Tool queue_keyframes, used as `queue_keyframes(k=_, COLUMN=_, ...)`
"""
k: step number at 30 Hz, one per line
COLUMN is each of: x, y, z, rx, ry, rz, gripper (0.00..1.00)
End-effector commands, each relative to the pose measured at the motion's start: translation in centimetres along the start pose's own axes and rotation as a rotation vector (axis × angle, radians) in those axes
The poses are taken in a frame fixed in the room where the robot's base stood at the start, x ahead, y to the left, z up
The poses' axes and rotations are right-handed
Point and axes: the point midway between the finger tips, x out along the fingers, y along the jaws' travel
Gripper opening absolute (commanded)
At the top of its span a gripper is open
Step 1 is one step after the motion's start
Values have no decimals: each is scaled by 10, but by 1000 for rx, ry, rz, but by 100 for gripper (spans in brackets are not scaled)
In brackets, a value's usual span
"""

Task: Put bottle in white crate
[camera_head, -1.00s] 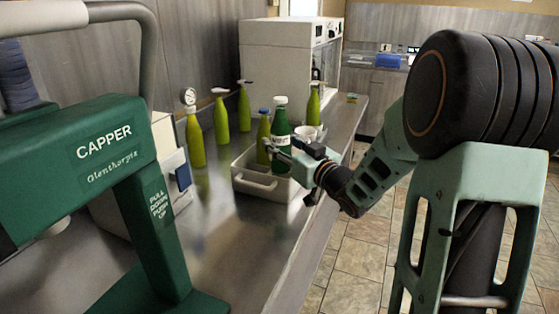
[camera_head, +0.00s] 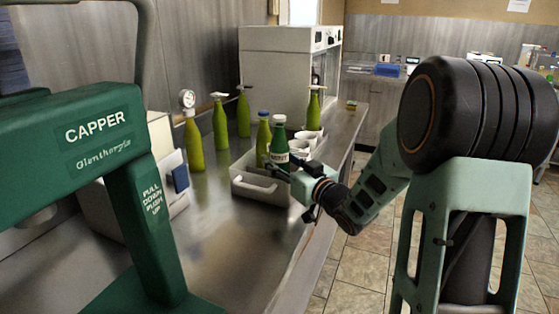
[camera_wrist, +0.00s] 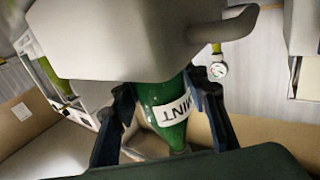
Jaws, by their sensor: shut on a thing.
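My gripper (camera_head: 278,168) is shut around the bottle. The wrist view also shows the bottle (camera_wrist: 170,115), its "MINT" label upside down, between the two dark fingers of my gripper (camera_wrist: 162,98). The bottle's lower part is hidden in the head view, so I cannot tell whether it touches the crate floor. A lighter green bottle with a blue cap (camera_head: 263,140) stands close behind it to the left.
Several light green bottles stand behind the crate, among them one with a gauge (camera_head: 194,140). White cups (camera_head: 304,142) stand to the right of the held bottle. A green capper (camera_head: 130,180) fills the left foreground. The metal counter (camera_head: 225,240) is clear in front of the crate.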

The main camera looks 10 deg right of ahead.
Motion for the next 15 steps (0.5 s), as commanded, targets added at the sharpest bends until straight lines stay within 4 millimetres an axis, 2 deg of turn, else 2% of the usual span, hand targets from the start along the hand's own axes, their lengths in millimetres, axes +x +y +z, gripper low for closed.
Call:
queue_keyframes(k=5, x=0, y=0, z=0, rx=-2, ry=5, rz=-1, gripper=0)
queue_keyframes(k=6, x=0, y=0, z=2, rx=0, ry=0, rz=0, gripper=44)
queue_keyframes(k=10, x=0, y=0, z=2, rx=0, ry=0, rz=0, gripper=59)
queue_keyframes(k=15, x=0, y=0, z=2, rx=0, ry=0, rz=0, gripper=59)
